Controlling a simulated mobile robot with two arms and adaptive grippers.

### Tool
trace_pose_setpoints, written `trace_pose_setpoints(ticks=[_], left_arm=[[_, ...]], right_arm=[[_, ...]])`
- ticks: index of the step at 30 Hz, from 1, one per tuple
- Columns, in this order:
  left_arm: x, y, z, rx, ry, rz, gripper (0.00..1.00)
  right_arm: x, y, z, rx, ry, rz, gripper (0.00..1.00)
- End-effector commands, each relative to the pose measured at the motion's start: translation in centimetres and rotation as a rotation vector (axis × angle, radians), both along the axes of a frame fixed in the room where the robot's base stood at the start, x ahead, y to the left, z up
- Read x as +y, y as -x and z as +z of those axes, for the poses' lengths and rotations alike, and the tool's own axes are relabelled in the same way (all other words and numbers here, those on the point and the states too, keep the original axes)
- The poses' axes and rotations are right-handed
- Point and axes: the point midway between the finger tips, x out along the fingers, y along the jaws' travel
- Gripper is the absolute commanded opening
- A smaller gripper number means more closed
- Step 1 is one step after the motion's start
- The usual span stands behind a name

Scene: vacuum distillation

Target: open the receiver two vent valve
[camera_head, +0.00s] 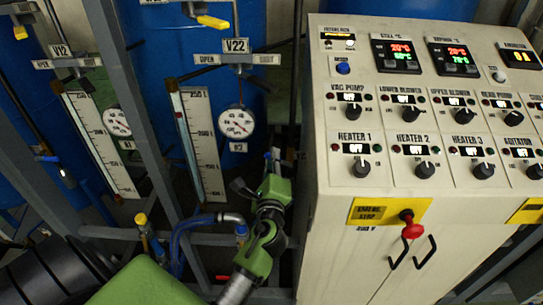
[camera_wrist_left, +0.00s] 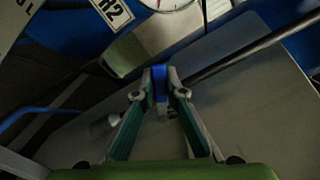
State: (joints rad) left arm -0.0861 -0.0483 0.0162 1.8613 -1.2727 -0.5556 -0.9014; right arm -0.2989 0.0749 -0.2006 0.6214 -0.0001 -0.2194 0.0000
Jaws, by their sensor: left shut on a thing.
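My left gripper (camera_head: 271,165) is beside the left side of the control cabinet, right of the R2 label (camera_head: 238,147). In the left wrist view, its two fingers (camera_wrist_left: 161,90) are shut on a blue valve handle (camera_wrist_left: 160,84), which stands upright between the fingertips. The R2 label also shows in this view (camera_wrist_left: 112,11), above left of the fingers. In the head view, the gripper and dim light hide most of the valve body. My right gripper is not in view.
The cabinet (camera_head: 306,235) with switches and a red emergency stop knob (camera_head: 411,226) stands close right of the gripper. A round gauge (camera_head: 236,122) and a level scale (camera_head: 201,143) are to the left. Grey frame bars (camera_head: 135,105) and blue hoses (camera_head: 180,240) crowd the left.

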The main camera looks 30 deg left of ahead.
Motion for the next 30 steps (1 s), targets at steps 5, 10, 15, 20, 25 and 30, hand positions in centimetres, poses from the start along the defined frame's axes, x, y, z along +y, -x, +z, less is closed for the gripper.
trace_pose_setpoints(ticks=[5,10,15,20,25,30], left_arm=[[0.06,-0.26,1.30,0.026,-0.067,0.003,0.00],[-0.02,-0.34,1.42,0.043,-0.099,0.004,0.00],[-0.03,-0.36,1.45,0.048,-0.108,0.004,0.00],[-0.02,-0.35,1.49,0.047,-0.107,0.005,0.00],[-0.01,-0.34,1.50,0.047,-0.107,0.005,0.27],[-0.12,-0.29,1.17,0.052,-0.105,0.003,0.29]], right_arm=[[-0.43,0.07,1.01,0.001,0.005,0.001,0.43],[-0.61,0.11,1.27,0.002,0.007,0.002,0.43],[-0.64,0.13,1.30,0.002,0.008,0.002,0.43],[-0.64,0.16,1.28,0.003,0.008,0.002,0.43],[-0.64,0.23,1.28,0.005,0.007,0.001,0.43],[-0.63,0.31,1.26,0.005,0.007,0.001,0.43]])
